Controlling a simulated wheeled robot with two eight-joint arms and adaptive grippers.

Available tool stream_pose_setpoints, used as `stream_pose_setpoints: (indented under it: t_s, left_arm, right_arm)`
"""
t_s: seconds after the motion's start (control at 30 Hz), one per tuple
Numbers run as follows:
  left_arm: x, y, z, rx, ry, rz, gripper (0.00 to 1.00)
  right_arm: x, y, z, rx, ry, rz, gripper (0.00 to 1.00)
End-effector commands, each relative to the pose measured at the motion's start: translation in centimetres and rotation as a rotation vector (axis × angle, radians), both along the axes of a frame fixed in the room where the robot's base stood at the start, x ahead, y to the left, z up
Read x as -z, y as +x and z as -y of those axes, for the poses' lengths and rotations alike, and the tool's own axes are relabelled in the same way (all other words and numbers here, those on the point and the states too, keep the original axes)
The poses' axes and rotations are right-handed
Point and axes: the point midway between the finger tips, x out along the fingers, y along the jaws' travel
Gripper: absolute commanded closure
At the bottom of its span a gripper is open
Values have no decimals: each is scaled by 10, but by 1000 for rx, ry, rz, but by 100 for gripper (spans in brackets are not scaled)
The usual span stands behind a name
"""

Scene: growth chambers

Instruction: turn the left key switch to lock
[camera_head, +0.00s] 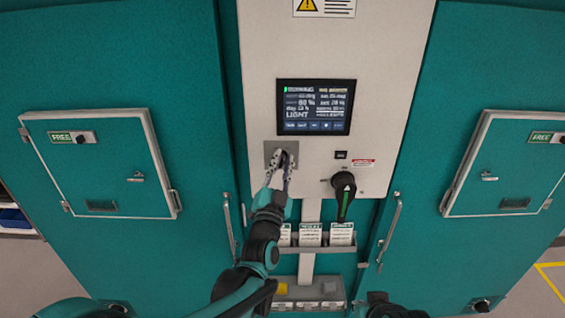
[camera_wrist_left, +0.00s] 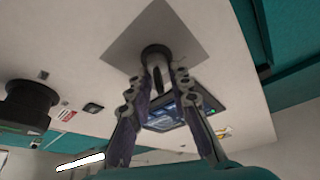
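A round dark switch (camera_wrist_left: 156,52) sits on a square grey plate (camera_head: 270,147) at the left of the light central panel, below the screen. My left gripper (camera_head: 282,158) is at this switch. In the left wrist view my left gripper's fingertips (camera_wrist_left: 160,75) stand on either side of the switch's protruding part, close to it. I cannot tell whether they press on it. The fingers hide most of the switch in the head view, so its turned position cannot be read. My right gripper is not clearly visible; only a dark part shows at the bottom edge.
A black rotary handle (camera_head: 343,192) and a small black control (camera_head: 341,154) are right of my left gripper. A lit screen (camera_head: 316,107) is above. A card holder (camera_head: 311,248) is below. Teal doors with small hatches, left (camera_head: 100,165) and right (camera_head: 505,165), flank the panel.

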Motion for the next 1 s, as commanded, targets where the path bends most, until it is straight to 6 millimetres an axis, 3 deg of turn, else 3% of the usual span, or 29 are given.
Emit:
stream_pose_setpoints:
  t_s: [0.47, 1.0]
  left_arm:
    - [2, -1, 1, 3, -83, -1, 100]
    - [2, -1, -1, 3, -546, -3, 100]
  right_arm:
    - [9, 0, 0, 0, 0, 0, 100]
    - [39, 0, 0, 0, 0, 0, 100]
